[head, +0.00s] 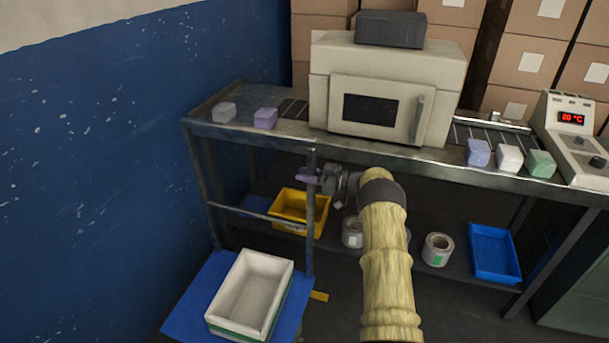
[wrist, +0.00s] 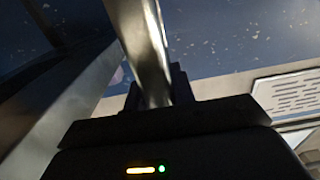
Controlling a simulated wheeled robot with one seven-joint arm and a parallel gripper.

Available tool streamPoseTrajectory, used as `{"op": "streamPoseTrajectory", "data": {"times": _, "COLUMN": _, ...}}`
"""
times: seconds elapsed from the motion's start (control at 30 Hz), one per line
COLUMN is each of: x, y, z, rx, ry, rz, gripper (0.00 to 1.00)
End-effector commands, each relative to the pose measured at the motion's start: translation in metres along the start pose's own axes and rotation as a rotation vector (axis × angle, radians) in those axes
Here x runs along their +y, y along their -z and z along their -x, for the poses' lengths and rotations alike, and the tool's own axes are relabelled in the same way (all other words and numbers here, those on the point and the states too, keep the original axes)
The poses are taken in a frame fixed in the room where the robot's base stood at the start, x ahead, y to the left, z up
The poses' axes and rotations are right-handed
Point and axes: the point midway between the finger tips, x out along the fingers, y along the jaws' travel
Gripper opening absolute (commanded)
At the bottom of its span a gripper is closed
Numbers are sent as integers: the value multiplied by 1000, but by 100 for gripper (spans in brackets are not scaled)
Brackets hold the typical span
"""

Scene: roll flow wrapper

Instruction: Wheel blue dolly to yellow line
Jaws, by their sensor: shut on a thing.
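The blue dolly (head: 187,317) is at the lower left of the head view, its flat deck partly cut off by the bottom edge. A grey metal handle frame (head: 311,235) rises at its far side, in front of the bench. My gripper (head: 308,179) is shut on the right upright of this handle. In the wrist view a shiny metal bar (wrist: 146,50) runs between the fingers. A short yellow strip (head: 319,296) shows on the floor just right of the dolly; the rest of any line is hidden or out of view.
A white tray (head: 249,290) sits on the dolly. The bench (head: 290,138) carries an oven-like machine (head: 385,90) and several small blocks. A yellow bin (head: 290,207), rolls and a blue bin (head: 494,253) are on its lower shelf. A blue wall (head: 110,120) stands close on the left.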

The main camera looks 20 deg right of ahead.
Motion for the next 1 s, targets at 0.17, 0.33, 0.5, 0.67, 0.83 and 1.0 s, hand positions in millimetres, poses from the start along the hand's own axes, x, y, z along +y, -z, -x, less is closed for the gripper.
{"op": "streamPoseTrajectory", "data": {"times": 0.17, "x": 4, "y": 3, "z": 1, "rx": 1, "ry": -14, "rz": 5, "gripper": 39}}
{"op": "streamPoseTrajectory", "data": {"times": 0.33, "x": 3, "y": 3, "z": 0, "rx": 1, "ry": -10, "rz": 4, "gripper": 47}}
{"op": "streamPoseTrajectory", "data": {"times": 0.5, "x": 2, "y": 2, "z": -1, "rx": 1, "ry": -7, "rz": 3, "gripper": 47}}
{"op": "streamPoseTrajectory", "data": {"times": 0.67, "x": 2, "y": 3, "z": 9, "rx": 0, "ry": -7, "rz": 3, "gripper": 47}}
{"op": "streamPoseTrajectory", "data": {"times": 0.83, "x": 2, "y": 3, "z": 36, "rx": 0, "ry": -10, "rz": 2, "gripper": 47}}
{"op": "streamPoseTrajectory", "data": {"times": 1.0, "x": 2, "y": 3, "z": 71, "rx": 0, "ry": -10, "rz": 3, "gripper": 47}}
